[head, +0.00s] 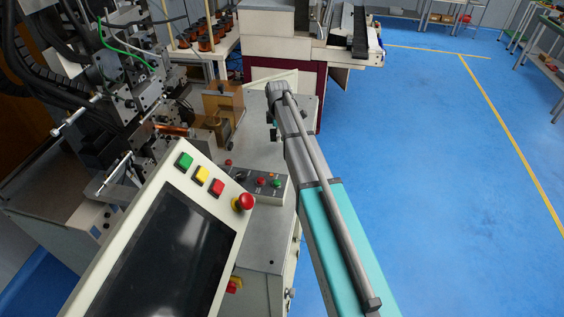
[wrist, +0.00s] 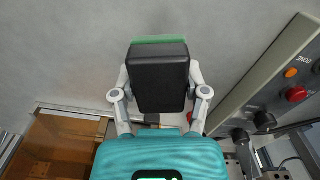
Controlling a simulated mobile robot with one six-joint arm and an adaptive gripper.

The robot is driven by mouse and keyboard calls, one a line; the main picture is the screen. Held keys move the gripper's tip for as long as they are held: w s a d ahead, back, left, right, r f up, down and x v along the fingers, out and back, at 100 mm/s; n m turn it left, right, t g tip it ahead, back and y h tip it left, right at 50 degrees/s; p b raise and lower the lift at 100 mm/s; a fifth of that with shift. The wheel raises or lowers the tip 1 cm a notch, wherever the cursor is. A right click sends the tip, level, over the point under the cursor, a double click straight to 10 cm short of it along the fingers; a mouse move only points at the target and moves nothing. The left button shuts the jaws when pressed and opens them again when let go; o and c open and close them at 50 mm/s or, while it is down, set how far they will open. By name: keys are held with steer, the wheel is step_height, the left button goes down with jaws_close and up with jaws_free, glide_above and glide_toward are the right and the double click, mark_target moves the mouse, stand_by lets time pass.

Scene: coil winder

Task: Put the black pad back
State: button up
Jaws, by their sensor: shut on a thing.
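The black pad (wrist: 160,78) is a dark block seen in the wrist view, between the two grey fingers of my gripper (wrist: 160,90). My gripper is shut on it. A green strip (wrist: 159,40) shows along the pad's far edge; I cannot tell whether it is part of the pad. Grey worktop (wrist: 70,50) fills the view behind the pad, and I cannot tell whether the pad touches it. In the head view my arm reaches over the grey worktop (head: 262,223) beside the winder. The pad is hidden there, and my gripper is mostly hidden behind my arm.
A button box (head: 262,183) stands on the worktop, close on the right in the wrist view (wrist: 262,85). A tilted touch panel (head: 165,250) is in front. The winder's mechanism (head: 125,100) is at left, near a brown fixture (head: 223,103). Blue floor (head: 430,180) is open at right.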

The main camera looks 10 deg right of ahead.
steer(key=shift+a, duration=0.3)
steer(key=shift+s+d+r, duration=0.15)
steer(key=shift+s, duration=0.25)
steer(key=s+d+r+m+p, duration=0.1)
steer(key=s+d+r+p, duration=0.2)
steer(key=s, duration=0.6)
steer(key=s+d+r+m+p, duration=0.2)
steer(key=s+d+r+p, duration=0.1)
steer(key=s, duration=0.6)
steer(key=shift+d+r+p, duration=0.3)
steer(key=shift+d+p, duration=0.15)
steer(key=shift+d, duration=0.35)
steer(key=w+a+f+b, duration=0.2)
steer(key=w+f+b, duration=0.1)
steer(key=w+a+f+b, duration=0.2)
steer(key=w+f+b, duration=0.1)
steer(key=w, duration=0.1)
steer(key=w+a+f+b, duration=0.3)
steer(key=w, duration=0.1)
steer(key=shift+w, duration=0.1)
